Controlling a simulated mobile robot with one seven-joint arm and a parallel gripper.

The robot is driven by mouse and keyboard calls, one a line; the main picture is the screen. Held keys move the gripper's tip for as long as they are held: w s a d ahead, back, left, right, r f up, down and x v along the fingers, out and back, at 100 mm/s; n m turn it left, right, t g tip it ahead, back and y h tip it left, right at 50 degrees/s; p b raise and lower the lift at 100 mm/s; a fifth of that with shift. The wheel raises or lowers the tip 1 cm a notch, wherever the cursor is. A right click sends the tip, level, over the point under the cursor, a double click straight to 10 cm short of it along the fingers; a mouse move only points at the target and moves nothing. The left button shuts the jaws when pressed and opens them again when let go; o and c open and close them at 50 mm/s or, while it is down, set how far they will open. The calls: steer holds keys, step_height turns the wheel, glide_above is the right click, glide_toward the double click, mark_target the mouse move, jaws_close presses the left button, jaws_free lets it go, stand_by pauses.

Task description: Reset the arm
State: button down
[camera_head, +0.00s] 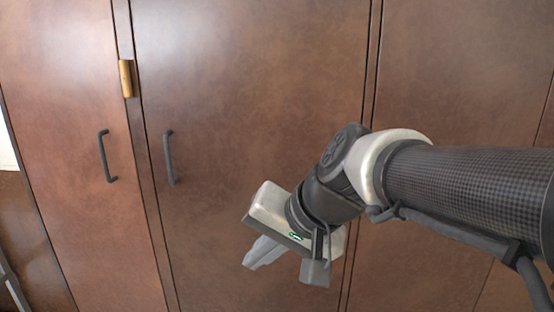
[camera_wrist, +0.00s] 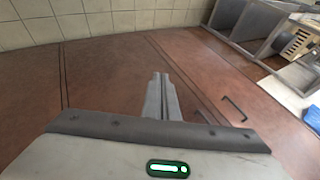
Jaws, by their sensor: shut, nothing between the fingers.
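My gripper (camera_head: 250,264) hangs at the end of my arm, in front of the brown cabinet doors in the head view. Its fingers point down and to the left. In the wrist view my gripper (camera_wrist: 160,78) shows its two grey fingers pressed together with nothing between them. No object is held. My arm reaches in from the right side of the head view and bends down at the wrist.
Brown cabinet doors (camera_head: 250,70) fill the head view, with dark handles (camera_head: 169,158) and (camera_head: 106,156) and a brass hinge (camera_head: 127,78). The wrist view shows pale wall tiles (camera_wrist: 120,15), grey metal equipment (camera_wrist: 262,30) and a blue-and-white item (camera_wrist: 309,105) at the right.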

steer(key=s+d+f+n+h, duration=0.1)
steer(key=s+d+h, duration=0.15)
steer(key=d, duration=0.35)
steer(key=s+d+f+h, duration=0.1)
steer(key=s+d+h, duration=0.1)
steer(key=s+d, duration=0.3)
steer(key=s+d+f+n+h, duration=0.1)
steer(key=s+d+f+h, duration=0.1)
steer(key=d, duration=0.5)
step_height(320, 180, up, 25)
steer(key=a+p, duration=0.1)
steer(key=p, duration=2.4)
steer(key=shift+w+t+y, duration=0.3)
steer(key=shift+w+y, duration=0.05)
steer(key=shift+w, duration=0.1)
